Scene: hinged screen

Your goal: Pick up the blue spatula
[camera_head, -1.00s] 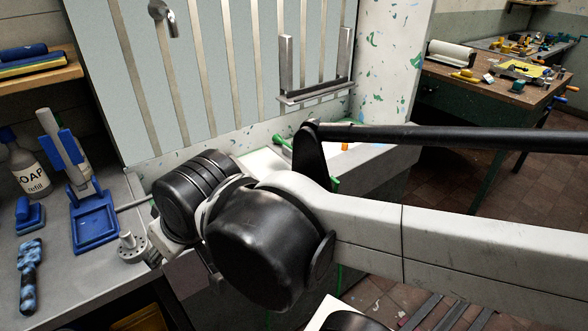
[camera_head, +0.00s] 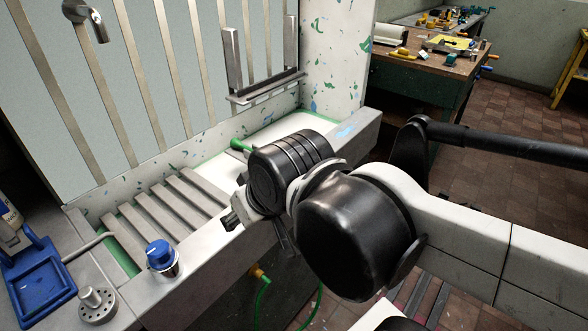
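I cannot make out a blue spatula for certain in this view. The blue things that show are a blue tray-like holder (camera_head: 42,278) at the left edge and a knob with a blue cap (camera_head: 160,254) on the front rim of the sink. My gripper (camera_head: 260,228) is at the end of my arm, over the front rim of the sink. It is partly hidden behind my wrist. I cannot see whether its fingers are apart or hold anything.
A sink with a ribbed drainboard (camera_head: 180,215) lies left of my gripper, below a barred panel (camera_head: 150,90). A tap (camera_head: 85,18) juts out above. A green hose (camera_head: 262,300) hangs below the rim. A cluttered workbench (camera_head: 420,65) stands at the back right.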

